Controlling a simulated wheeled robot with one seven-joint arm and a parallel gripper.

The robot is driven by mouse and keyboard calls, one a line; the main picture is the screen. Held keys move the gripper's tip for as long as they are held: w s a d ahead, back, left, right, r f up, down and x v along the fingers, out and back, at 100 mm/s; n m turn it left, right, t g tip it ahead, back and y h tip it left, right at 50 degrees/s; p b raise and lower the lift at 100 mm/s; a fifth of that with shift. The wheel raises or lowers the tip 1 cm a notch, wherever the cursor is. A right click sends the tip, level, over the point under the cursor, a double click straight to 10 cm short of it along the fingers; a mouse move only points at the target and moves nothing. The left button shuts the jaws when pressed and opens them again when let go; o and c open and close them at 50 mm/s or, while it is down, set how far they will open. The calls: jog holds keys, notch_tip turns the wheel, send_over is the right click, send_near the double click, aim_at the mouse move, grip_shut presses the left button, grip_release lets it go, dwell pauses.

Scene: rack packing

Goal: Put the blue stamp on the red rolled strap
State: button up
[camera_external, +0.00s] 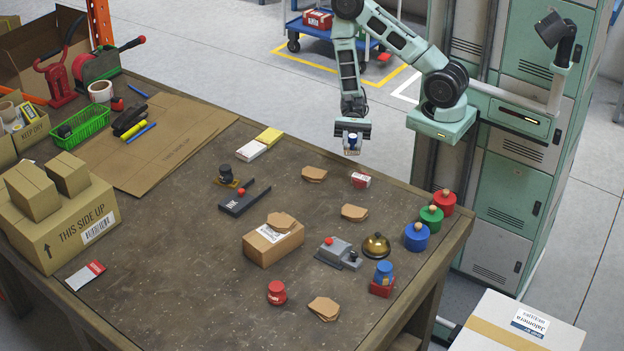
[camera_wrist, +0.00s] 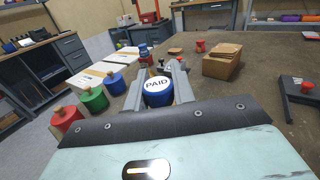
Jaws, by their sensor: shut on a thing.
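My gripper (camera_external: 352,137) is high above the table's far edge, shut on a blue stamp (camera_wrist: 157,97). The stamp's round white face reads "PAID" in the wrist view. A small red item with a white label (camera_external: 360,180) lies on the table below my gripper, apart from it. Another red block (camera_external: 381,288) is at the right front, with a blue knobbed object (camera_external: 384,270) on top. I cannot tell for sure which red item is the rolled strap.
Red (camera_external: 445,201), green (camera_external: 431,219) and blue (camera_external: 416,237) knobbed containers line the right edge. A brass bell (camera_external: 375,246), a grey device (camera_external: 337,250), a cardboard box (camera_external: 262,247) and a red knobbed object (camera_external: 277,293) stand nearby. The front middle is mostly clear.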

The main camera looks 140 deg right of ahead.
jog(key=s+a+r, duration=0.1)
jog(key=s+a, duration=0.1)
jog(key=y, duration=0.1)
send_over(361, 180)
notch_tip(361, 180, down, 5)
jog(key=shift+n+g, duration=0.3)
jog(key=shift+n, duration=0.1)
jog(key=shift+a+f, duration=0.1)
jog(key=shift+f, duration=2.25)
jog(key=shift+f, duration=0.15)
jog(key=o, duration=1)
jog(key=b+v, duration=0.2)
jog(key=v, duration=1)
